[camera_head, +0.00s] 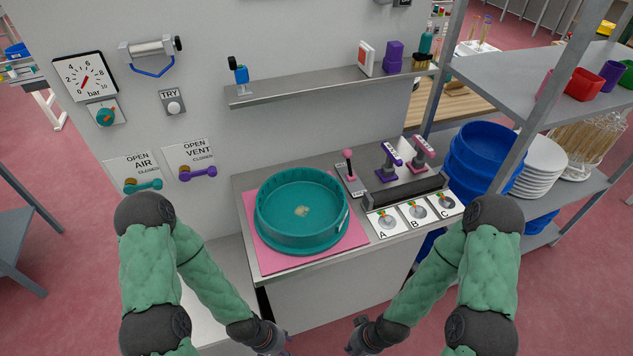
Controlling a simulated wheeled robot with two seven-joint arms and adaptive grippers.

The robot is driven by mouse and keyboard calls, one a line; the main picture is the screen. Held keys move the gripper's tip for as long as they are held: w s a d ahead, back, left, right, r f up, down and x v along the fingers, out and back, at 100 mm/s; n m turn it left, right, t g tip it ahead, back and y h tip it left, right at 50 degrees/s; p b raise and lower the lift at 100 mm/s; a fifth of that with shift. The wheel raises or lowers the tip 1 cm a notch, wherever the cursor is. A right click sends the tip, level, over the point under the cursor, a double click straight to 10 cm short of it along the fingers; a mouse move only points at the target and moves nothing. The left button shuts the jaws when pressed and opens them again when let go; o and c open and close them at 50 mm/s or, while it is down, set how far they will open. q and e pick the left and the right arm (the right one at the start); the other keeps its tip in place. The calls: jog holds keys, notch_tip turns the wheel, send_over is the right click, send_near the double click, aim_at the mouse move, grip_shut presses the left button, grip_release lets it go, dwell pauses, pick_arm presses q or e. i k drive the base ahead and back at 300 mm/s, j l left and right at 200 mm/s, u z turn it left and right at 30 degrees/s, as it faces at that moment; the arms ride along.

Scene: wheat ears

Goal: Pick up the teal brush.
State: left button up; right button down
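My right gripper (357,346) is low at the bottom edge of the view, in front of the counter and far from the brush. My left gripper (281,346) is also at the bottom edge, left of the right one. Both are small and partly cut off, so their finger opening is unclear. Neither touches the brush.
The wall shelf (300,87) also holds a blue-and-black item (239,74) and a red-and-white box (366,57). Below, a teal round tub (264,214) sits on a pink mat (262,255), beside levers and knobs. A grey rack (520,80) with blue tubs (480,155) stands right.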

aim_at(422, 58)
jog(key=u, duration=0.3)
jog(key=l+u, duration=0.95)
jog(key=l, duration=0.1)
